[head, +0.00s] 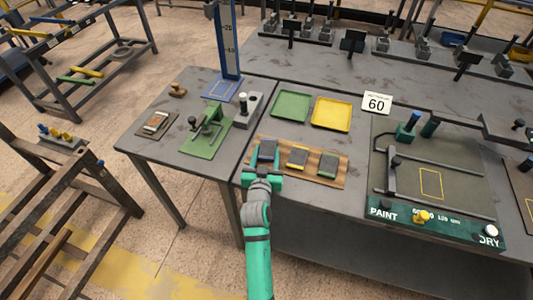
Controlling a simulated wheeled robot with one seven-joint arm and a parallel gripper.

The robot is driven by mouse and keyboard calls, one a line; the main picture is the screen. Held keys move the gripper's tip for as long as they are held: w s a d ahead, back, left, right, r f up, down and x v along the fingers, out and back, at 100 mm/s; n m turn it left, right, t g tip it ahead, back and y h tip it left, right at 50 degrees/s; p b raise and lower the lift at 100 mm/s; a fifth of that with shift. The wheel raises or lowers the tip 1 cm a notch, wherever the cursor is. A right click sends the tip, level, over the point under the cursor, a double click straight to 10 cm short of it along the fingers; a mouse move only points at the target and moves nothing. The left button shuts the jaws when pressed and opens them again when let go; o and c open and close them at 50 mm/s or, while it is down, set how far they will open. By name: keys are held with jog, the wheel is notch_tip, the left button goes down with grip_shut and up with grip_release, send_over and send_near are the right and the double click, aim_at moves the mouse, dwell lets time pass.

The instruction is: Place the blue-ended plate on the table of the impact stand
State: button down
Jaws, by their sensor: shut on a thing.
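My gripper (264,168) is at the left end of a wooden board (340,178) on the bench. It is shut on the blue-ended plate (268,150), a small dark plate at the board's left. Whether the plate is lifted clear of the board cannot be told; my gripper hides its near end. The impact stand (228,45) is a tall blue scaled column at the back left. Its blue table (222,91) has a yellow outline, and no plate is seen on it.
A yellow-ended plate (298,157) and a green-ended plate (327,166) lie on the board. Green (291,107) and yellow (331,114) trays lie behind.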

jog(key=c, duration=0.9)
grip_release()
jog(key=shift+f, duration=0.15)
